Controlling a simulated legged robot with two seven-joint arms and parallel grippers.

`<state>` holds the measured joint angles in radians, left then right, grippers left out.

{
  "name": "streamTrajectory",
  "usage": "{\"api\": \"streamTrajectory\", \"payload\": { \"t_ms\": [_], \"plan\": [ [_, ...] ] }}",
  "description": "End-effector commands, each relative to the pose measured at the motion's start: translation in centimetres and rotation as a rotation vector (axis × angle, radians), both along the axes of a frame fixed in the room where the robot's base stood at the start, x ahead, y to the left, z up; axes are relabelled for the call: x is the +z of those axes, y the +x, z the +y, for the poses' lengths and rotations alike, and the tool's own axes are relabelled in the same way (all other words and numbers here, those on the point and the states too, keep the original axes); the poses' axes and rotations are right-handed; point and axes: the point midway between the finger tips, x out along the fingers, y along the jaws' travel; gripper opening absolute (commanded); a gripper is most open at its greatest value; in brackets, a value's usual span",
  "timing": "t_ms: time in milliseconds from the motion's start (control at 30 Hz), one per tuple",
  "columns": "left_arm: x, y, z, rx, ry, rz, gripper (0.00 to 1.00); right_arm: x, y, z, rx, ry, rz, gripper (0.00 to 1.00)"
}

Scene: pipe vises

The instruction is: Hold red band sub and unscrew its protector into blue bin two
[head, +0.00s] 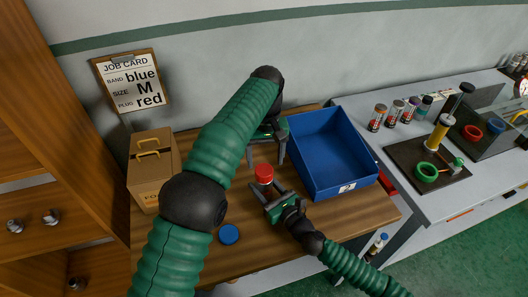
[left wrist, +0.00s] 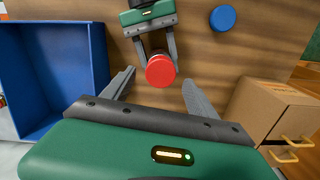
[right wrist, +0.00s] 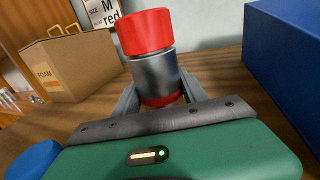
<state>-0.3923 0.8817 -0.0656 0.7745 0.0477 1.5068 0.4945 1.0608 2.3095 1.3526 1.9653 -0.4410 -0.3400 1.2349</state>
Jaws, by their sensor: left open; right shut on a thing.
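The red band sub is a grey metal cylinder (right wrist: 154,80) with a red band low on it and a red protector (right wrist: 147,32) on top. My right gripper (head: 268,190) is shut around the lower part of the cylinder. My left gripper (head: 266,158) is open and empty, pointing down behind and above the sub, with the red top in view beyond its spread fingers. The blue bin (head: 370,165), with a white label, stands right of the sub and looks empty.
A blue round cap (head: 229,234) lies on the table in front. A cardboard foam box (head: 150,160) stands at the left, below a job card (head: 132,82). A grey bench (head: 440,200) with several small cylinders and a green ring is at the right.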

Motion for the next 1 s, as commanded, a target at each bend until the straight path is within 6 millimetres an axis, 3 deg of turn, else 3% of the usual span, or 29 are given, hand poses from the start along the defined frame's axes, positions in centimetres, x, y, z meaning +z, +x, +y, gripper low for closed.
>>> {"api": "streamTrajectory", "payload": {
  "t_ms": [200,400,567,800,1000],
  "plan": [
    [1.3,0.3,0.2,-0.663,-0.014,-0.005,0.67,-0.1,0.1,-0.1,-0.003,-0.001,0.002,0.0],
    [1.9,0.4,0.4,-0.977,-0.017,-0.007,0.67,-0.1,0.1,-0.1,-0.003,-0.001,0.002,0.0],
    [0.7,0.4,0.4,-1.017,-0.017,-0.004,0.67,-0.1,0.1,-0.1,-0.003,-0.001,0.002,0.0],
    [-3.8,0.3,0.4,-1.014,-0.017,-0.004,0.67,-0.1,0.1,-0.1,-0.003,-0.001,0.001,0.0],
    [-5.8,0.4,0.4,-1.013,-0.016,-0.007,0.67,-0.1,0.1,-0.1,-0.003,-0.001,0.001,0.0]
  ]
}}
